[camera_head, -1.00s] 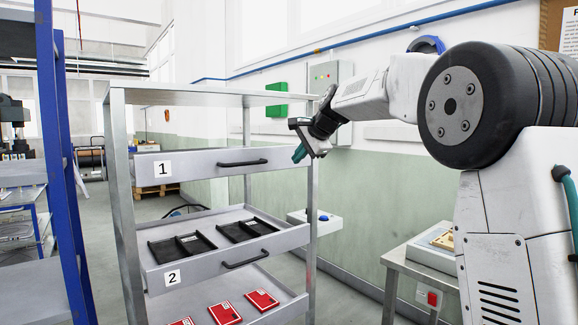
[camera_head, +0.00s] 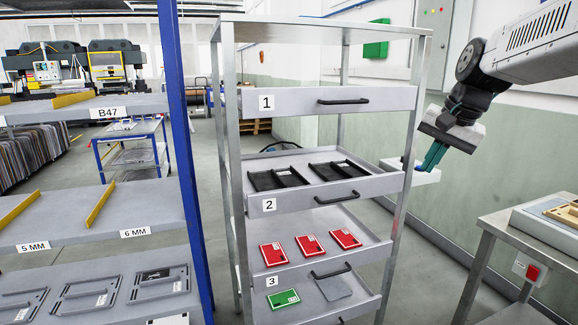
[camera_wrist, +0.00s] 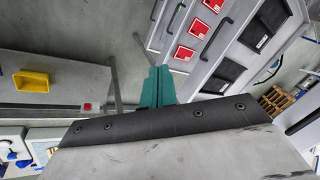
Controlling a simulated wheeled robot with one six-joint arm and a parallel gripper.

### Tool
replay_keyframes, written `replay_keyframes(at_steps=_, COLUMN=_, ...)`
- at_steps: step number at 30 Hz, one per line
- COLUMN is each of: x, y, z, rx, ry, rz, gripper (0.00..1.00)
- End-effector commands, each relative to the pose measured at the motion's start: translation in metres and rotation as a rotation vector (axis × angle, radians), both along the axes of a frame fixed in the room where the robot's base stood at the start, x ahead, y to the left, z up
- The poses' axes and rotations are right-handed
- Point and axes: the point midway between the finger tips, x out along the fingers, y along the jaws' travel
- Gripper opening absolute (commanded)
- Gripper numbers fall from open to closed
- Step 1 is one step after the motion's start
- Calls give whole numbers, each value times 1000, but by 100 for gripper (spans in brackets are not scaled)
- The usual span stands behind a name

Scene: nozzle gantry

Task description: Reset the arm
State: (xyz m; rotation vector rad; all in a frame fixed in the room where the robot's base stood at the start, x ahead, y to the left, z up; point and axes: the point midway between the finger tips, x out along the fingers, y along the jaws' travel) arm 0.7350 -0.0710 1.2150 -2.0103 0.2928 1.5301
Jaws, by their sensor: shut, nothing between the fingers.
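My gripper (camera_head: 433,157) hangs at the right of the grey drawer rack (camera_head: 228,150) in the head view, with its teal fingers pointing down. The fingers are together and hold nothing. In the wrist view my gripper (camera_wrist: 157,72) shows its two teal fingers side by side, with red and black items in the rack's drawers beyond them. The gripper appears apart from the rack.
A metal table (camera_head: 490,225) stands right. A blue-framed shelf (camera_head: 175,120) stands left.

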Motion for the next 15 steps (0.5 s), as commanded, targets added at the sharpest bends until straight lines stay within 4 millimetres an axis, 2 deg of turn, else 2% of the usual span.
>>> replay_keyframes(at_steps=1, x=-38, y=8, z=-11, rx=-38, ry=32, rz=73, gripper=0)
replay_keyframes(at_steps=3, x=-87, y=16, z=-30, rx=-91, ry=81, rz=179, gripper=0)
replay_keyframes(at_steps=9, x=-215, y=29, z=-81, rx=-208, ry=187, rz=430, gripper=0)
replay_keyframes(at_steps=12, x=-265, y=31, z=-104, rx=-250, ry=214, rz=510, gripper=0)
replay_keyframes(at_steps=15, x=-297, y=33, z=-119, rx=-277, ry=216, rz=544, gripper=0)
